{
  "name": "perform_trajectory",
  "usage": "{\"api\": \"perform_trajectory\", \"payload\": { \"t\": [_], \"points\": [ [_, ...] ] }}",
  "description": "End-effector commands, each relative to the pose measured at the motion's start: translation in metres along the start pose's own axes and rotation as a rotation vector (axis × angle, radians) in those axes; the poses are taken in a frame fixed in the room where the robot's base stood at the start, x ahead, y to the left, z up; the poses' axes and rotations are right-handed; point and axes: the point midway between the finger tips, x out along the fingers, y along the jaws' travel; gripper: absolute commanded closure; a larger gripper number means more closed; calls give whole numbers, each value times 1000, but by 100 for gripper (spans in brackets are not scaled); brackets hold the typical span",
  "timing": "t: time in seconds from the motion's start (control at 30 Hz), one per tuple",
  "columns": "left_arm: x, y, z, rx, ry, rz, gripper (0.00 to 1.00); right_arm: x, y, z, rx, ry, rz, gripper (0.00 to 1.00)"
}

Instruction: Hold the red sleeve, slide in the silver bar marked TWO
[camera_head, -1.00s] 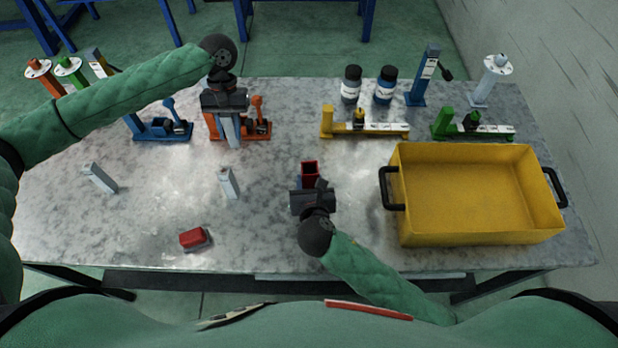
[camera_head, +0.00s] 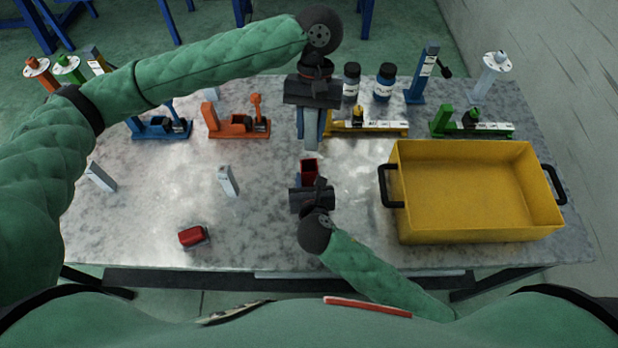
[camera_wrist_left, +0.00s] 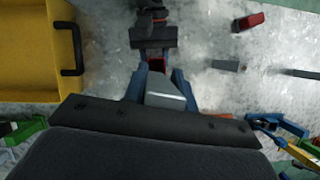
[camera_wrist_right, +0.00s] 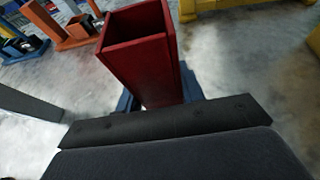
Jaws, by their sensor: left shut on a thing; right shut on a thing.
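The red sleeve (camera_head: 310,166) is a square red tube with an open end, held by my right gripper (camera_head: 309,182) over the middle of the table. Its open mouth shows large in the right wrist view (camera_wrist_right: 140,50). My left gripper (camera_head: 311,125) is shut on a silver bar (camera_head: 311,132), which points toward the sleeve from the far side. In the left wrist view the bar (camera_wrist_left: 165,95) sits between the blue fingers, with the sleeve (camera_wrist_left: 157,65) just beyond its end. I cannot tell whether they touch. No marking on the held bar can be read.
Two silver bars lie on the table, one in the middle (camera_head: 228,181) and one at the left (camera_head: 101,177). A red block (camera_head: 192,236) lies near the front. A yellow bin (camera_head: 480,243) fills the right. Clamps and two jars (camera_head: 384,85) stand along the back.

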Motion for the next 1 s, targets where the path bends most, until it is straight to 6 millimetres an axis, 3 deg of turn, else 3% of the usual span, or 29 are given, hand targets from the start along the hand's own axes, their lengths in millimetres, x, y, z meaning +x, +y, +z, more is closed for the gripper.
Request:
{"api": "perform_trajectory", "payload": {
  "t": [0.13,0.43,0.7,1.0],
  "points": [
    [1,0,16,-104,-4,45,98,0,0,0,0,0,0,91],
    [6,0,15,-239,-7,102,98,0,0,0,0,0,0,91],
    [39,0,1,-242,-9,102,98,0,0,0,0,0,0,91],
    [64,0,-10,-241,-8,103,98,0,0,0,0,0,0,91]
  ]
}}
